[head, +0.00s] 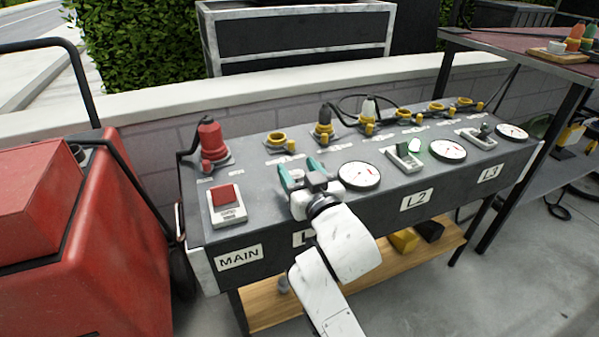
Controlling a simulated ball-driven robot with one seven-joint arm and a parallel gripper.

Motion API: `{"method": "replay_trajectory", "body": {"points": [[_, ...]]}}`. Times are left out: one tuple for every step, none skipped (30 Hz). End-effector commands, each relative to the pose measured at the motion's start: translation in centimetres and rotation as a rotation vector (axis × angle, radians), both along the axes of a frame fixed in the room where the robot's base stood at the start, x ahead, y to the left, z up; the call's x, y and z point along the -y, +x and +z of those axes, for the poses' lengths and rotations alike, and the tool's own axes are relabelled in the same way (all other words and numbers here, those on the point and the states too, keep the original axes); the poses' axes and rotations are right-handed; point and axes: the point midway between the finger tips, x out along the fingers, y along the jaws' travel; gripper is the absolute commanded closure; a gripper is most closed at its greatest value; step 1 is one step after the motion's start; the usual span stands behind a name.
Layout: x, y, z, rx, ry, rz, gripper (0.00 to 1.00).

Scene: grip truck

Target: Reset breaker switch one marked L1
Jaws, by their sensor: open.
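The grey breaker panel (262,210) stands on a bench, with labels along its front edge. The L1 label (299,239) is mostly covered by my arm; only its left edge shows. My gripper (300,169), with teal fingertips, is open over the panel above that label. The breaker switch for L1 is hidden behind my gripper, so I cannot tell its position or whether I touch it. A round gauge (358,176) sits just right of my gripper.
The red MAIN switch (226,196) is left of my gripper. The L2 switch (405,152) and L3 switch (480,135) are to the right. A red plug (211,140) and yellow sockets (277,140) line the back. A red machine (80,210) stands at left.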

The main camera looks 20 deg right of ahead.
Motion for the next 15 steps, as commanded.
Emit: {"method": "replay_trajectory", "body": {"points": [[0.00, -0.01, -0.01, 0.000, 0.000, 0.000, 0.43], [0.01, -0.01, -0.01, 0.000, 0.000, 0.000, 0.43], [0.01, -0.02, -0.01, 0.000, 0.000, 0.000, 0.45], [0.01, -0.02, -0.01, 0.000, 0.000, 0.000, 0.48], [0.01, -0.02, -0.01, 0.000, 0.000, 0.000, 0.51], [0.01, -0.03, -0.02, 0.000, 0.000, 0.000, 0.55], [0.01, -0.03, -0.02, 0.000, 0.000, 0.000, 0.58], [0.01, -0.03, -0.02, 0.000, 0.000, 0.000, 0.61], [0.01, -0.03, -0.02, 0.000, 0.000, 0.000, 0.65], [0.01, -0.03, -0.02, 0.000, 0.000, 0.000, 0.67], [0.01, -0.03, -0.02, 0.000, 0.000, 0.000, 0.70], [0.01, -0.04, -0.02, 0.000, 0.000, 0.000, 0.74], [0.01, -0.04, -0.02, 0.000, 0.000, 0.000, 0.77], [0.01, -0.04, -0.03, 0.000, 0.000, 0.000, 0.80], [0.01, -0.04, -0.03, -0.001, 0.000, 0.000, 0.84]]}}
